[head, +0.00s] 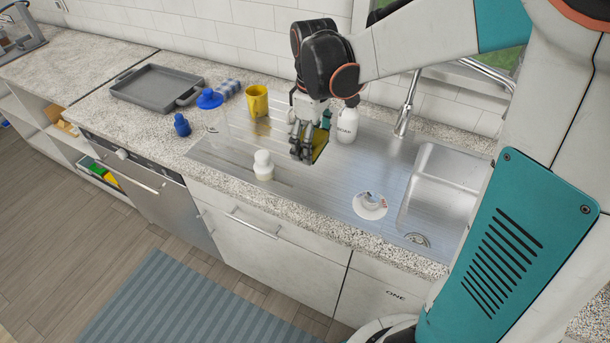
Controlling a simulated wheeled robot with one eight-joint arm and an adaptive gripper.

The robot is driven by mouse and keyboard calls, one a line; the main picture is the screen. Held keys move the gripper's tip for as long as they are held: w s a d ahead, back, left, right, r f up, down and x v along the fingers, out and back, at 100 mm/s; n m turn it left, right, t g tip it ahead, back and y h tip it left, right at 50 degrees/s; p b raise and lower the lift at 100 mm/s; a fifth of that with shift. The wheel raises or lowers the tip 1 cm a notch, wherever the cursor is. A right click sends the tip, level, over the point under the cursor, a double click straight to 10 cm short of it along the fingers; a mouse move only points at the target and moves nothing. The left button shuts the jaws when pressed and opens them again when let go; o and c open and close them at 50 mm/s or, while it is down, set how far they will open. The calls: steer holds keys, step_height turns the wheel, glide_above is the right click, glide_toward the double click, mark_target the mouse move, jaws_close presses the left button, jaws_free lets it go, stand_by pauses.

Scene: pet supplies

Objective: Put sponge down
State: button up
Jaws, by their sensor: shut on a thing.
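My gripper (304,152) is shut on the sponge (320,146), a thin yellow and dark green piece. They are over the ribbed steel drainboard (310,190) of the sink. The gripper fingers hide part of the sponge. I cannot tell whether the sponge touches the drainboard. A white bottle (347,126) stands just right of the sponge.
A white-capped jar (263,166) stands left of my gripper. A yellow mug (257,101), a clear container with a blue lid (209,99) and a small blue bottle (182,125) stand further left. A round white item (370,205) lies near the sink basin (440,190). A grey tray (157,88) is far left.

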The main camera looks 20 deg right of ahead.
mark_target(310, 191)
step_height(310, 191, down, 16)
steer(key=b, duration=0.4)
steer(key=shift+f+b, duration=0.15)
steer(key=shift+b, duration=0.2)
steer(key=o, duration=1.2)
